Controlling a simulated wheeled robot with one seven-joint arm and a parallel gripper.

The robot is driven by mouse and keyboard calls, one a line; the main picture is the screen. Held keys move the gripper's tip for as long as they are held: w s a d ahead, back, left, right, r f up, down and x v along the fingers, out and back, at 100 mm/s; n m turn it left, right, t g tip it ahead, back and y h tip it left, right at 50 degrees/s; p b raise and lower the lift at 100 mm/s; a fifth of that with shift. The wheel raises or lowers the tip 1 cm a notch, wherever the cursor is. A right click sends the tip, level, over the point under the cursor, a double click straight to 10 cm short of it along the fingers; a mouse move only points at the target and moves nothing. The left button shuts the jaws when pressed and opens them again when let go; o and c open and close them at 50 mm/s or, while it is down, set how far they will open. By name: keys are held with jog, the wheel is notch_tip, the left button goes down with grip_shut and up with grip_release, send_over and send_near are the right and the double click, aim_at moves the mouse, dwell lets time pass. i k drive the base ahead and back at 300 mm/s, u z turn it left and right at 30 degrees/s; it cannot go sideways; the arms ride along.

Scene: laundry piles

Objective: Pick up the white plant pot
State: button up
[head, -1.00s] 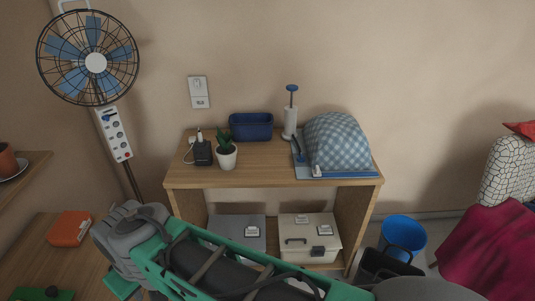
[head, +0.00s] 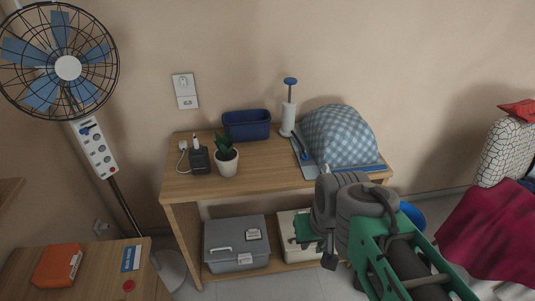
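The white plant pot (head: 226,168) holds a small green succulent (head: 223,147). It stands upright on the top of the wooden shelf unit (head: 260,184), left of centre near the front edge. My gripper (head: 316,252) seems to be the dark end of my arm at the lower right, in front of the shelf's right half. It is apart from the pot, lower and to its right. Its fingers are not clear enough to show whether they are open or shut.
A black charger (head: 200,161) stands close left of the pot, and a blue bin (head: 247,125) behind it. A paper-towel holder (head: 289,112) and a checked domed cover (head: 339,138) stand to the right. A fan (head: 68,68) stands at left. Shelf top right of the pot is bare.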

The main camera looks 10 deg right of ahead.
aim_at(226, 156)
jog(key=z, duration=0.6)
jog(key=k, duration=1.1)
jog(key=u, duration=0.85)
jog(key=i, duration=1)
jog(key=z, duration=0.05)
jog(key=k, duration=0.5)
jog(key=z, duration=0.9)
jog(key=i, duration=1.25)
jog(key=u, duration=0.3)
